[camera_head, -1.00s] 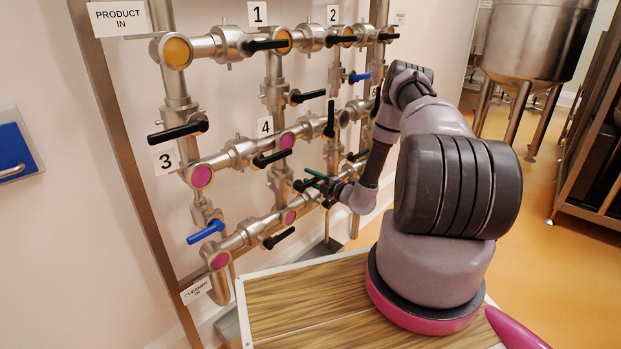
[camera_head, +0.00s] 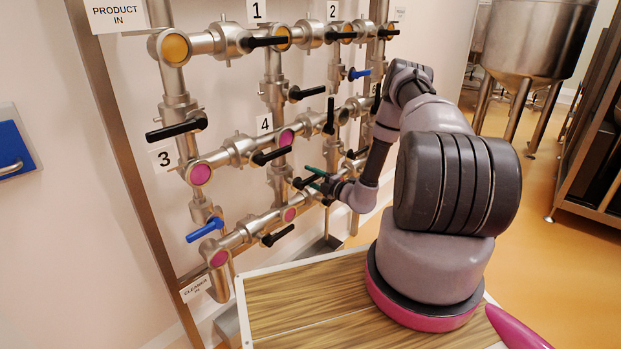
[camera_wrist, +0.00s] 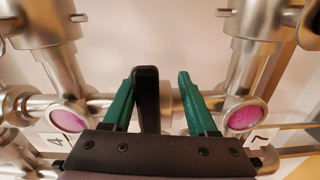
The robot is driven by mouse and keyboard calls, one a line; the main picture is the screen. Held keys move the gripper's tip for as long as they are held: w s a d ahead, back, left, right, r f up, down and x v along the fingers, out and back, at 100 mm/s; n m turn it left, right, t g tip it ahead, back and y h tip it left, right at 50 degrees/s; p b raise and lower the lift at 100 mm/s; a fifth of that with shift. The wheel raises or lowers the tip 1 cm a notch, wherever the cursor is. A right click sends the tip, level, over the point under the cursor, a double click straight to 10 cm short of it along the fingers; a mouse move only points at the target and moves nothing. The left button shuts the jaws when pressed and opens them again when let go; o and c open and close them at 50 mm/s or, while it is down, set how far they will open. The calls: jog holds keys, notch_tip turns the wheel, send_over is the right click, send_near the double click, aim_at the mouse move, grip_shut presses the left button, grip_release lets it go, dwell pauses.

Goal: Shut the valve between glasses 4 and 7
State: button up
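Glass 4 (camera_head: 285,138) is a pink sight glass in the middle pipe row; its label "4" is beside it. In the wrist view, pink glass 4 (camera_wrist: 68,118) is left and pink glass 7 (camera_wrist: 243,115) is right, with a pipe between them. The valve's black handle (camera_wrist: 147,98) stands crosswise to that pipe. My gripper (camera_wrist: 158,95) is open, its green fingers on either side of the handle. The handle is close to the left finger, with a clear gap to the right one; contact is unclear. My gripper (camera_head: 315,178) partly hides this valve in the head view.
Black handles crowd nearby: one by glass 4 (camera_head: 271,156), one below (camera_head: 278,236) and an upright one (camera_head: 330,116). Blue handles sit at lower left (camera_head: 205,230) and upper right (camera_head: 359,74). Open floor (camera_head: 540,270) lies to the right.

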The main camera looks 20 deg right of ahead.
jog(key=v, duration=1)
jog(key=shift+s+d, duration=0.2)
jog(key=shift+s, duration=0.1)
jog(key=s+a+r+n+g+y, duration=0.1)
jog(key=s+a+r+n+g, duration=0.3)
jog(key=r+n, duration=0.5)
jog(key=s+a+r+n+g+y, duration=0.1)
jog(key=a+r+n+g+y, duration=0.1)
jog(key=a+r+n+g, duration=0.6)
jog(key=s+a+r+n+g+y, duration=0.1)
jog(key=s+a+r+n, duration=0.15)
jog(key=r+n, duration=0.75)
jog(key=s+d+r+n+t+h, duration=0.2)
jog(key=s+r+n+h, duration=0.3)
jog(key=s+r+n, duration=0.4)
jog(key=s+d+r+n+t+h, duration=0.2)
jog(key=s+r+n+h, duration=0.4)
jog(key=s+r+n, duration=0.3)
jog(key=s+r, duration=0.3)
jog(key=shift+s+r+t, duration=0.15)
jog(key=shift+s+t, duration=0.15)
jog(key=shift+s, duration=0.05)
